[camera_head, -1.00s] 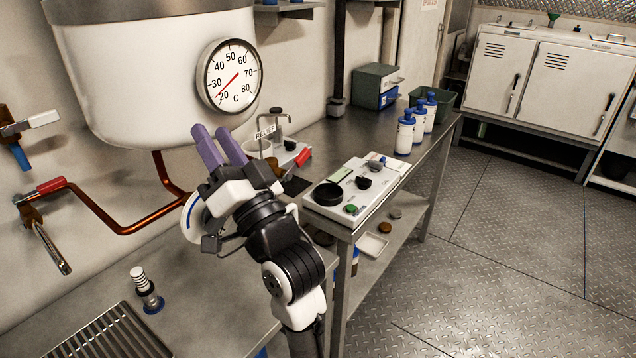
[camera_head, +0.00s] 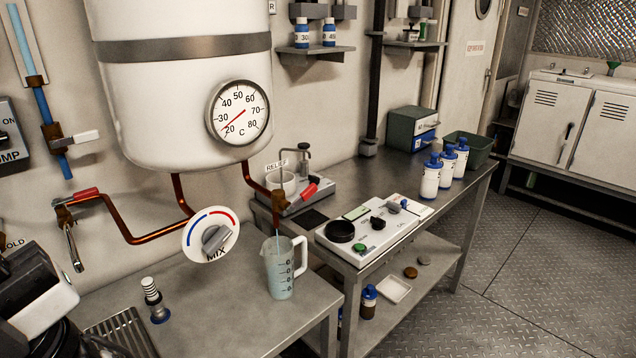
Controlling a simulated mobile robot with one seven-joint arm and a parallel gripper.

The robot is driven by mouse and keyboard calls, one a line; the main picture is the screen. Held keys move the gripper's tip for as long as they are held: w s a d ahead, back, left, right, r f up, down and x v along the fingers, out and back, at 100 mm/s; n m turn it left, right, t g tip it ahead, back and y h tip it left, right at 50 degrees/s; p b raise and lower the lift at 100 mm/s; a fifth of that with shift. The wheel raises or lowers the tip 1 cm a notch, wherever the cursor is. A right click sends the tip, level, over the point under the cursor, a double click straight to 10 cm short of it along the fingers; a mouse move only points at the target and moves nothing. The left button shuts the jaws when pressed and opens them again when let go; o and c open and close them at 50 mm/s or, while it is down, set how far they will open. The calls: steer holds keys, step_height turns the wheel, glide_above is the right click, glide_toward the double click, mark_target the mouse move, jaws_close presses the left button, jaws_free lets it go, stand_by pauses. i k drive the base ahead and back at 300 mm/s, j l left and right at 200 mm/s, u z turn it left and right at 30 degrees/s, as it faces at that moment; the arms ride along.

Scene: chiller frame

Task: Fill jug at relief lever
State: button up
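A clear jug (camera_head: 279,272) with a handle and dark markings stands upright on the steel counter. It sits under the copper outlet valve (camera_head: 279,201), and a thin pale stream runs from the valve down into it. Pale bluish liquid shows inside the jug; its exact level is hard to read. The relief lever with a red grip (camera_head: 309,191) is at that valve, near the RELIEF label (camera_head: 277,165). A white and black part of my arm is at the lower left, away from the jug. My gripper's fingers are out of view.
The white tank with its dial gauge (camera_head: 238,112) hangs above. A MIX dial (camera_head: 211,236) is left of the jug. A panel with knobs (camera_head: 372,228) and blue-capped bottles (camera_head: 431,176) stand on the right bench. The counter (camera_head: 225,310) in front of the jug is clear.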

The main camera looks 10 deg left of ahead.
mark_target(309, 191)
steer(key=i+l+u, duration=0.1)
steer(key=l, duration=0.3)
steer(key=i+l+u, duration=0.1)
steer(key=i+l, duration=0.15)
steer(key=l, duration=0.2)
steer(key=i+l+u, duration=0.1)
steer(key=l, duration=0.3)
steer(key=i+l+u, duration=0.15)
steer(key=l, duration=0.3)
steer(key=i+l+u, duration=0.1)
steer(key=l, duration=0.35)
steer(key=i+l+u, duration=0.1)
steer(key=l, duration=0.35)
